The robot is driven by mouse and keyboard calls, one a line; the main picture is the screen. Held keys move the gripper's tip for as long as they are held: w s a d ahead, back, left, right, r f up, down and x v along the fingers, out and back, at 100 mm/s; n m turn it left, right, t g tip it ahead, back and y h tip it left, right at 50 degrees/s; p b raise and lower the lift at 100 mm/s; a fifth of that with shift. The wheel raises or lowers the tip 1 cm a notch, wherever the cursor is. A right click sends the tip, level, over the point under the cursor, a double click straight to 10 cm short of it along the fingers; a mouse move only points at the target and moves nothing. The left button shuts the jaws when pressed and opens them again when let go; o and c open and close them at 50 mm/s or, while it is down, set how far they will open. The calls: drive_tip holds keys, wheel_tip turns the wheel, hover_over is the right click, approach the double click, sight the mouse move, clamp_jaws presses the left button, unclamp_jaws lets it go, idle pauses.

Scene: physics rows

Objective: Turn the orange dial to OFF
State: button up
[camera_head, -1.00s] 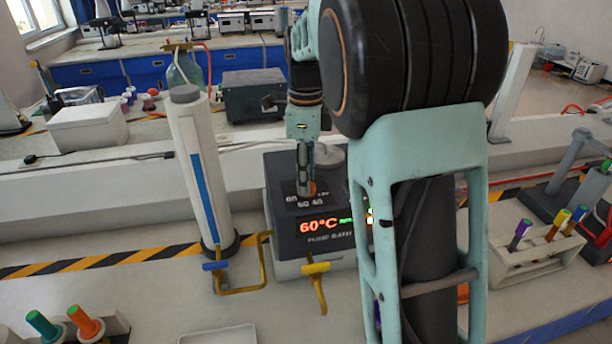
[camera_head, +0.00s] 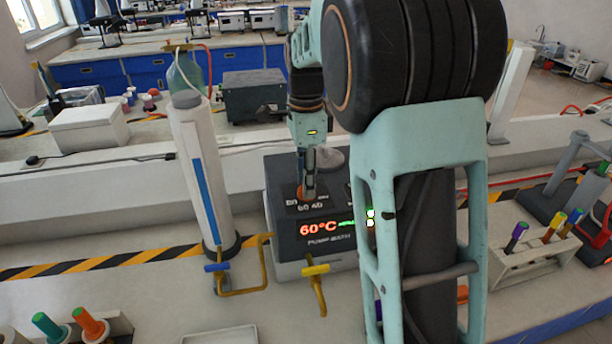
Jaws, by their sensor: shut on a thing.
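The orange dial (camera_head: 307,192) is on the top face of the dark pump bath unit (camera_head: 284,228), with small white markings around it. Only a bit of the dial shows. My gripper (camera_head: 308,186) points down onto it from above and is shut on it. Its fingers hide most of the dial and some of the markings, so I cannot tell the dial's exact setting. My arm covers the unit's right part.
A white column (camera_head: 200,170) with a blue stripe stands left of the unit. A rack (camera_head: 535,258) with coloured tubes is at right. A white tray (camera_head: 222,336) lies at the front.

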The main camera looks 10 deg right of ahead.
drive_tip(key=n+p, duration=0.1)
drive_tip(key=n, duration=0.2)
drive_tip(key=shift+r+n, duration=0.1)
drive_tip(key=shift+n, duration=0.3)
drive_tip(key=n+p, duration=0.1)
drive_tip(key=n, duration=0.2)
drive_tip(key=shift+n, duration=0.3)
drive_tip(key=n+p, duration=0.1)
drive_tip(key=n, duration=0.4)
drive_tip(key=shift+n, duration=0.7)
drive_tip(key=o, duration=1.2)
drive_tip(key=shift+c, duration=0.2)
wheel_tip(320, 180, up, 12)
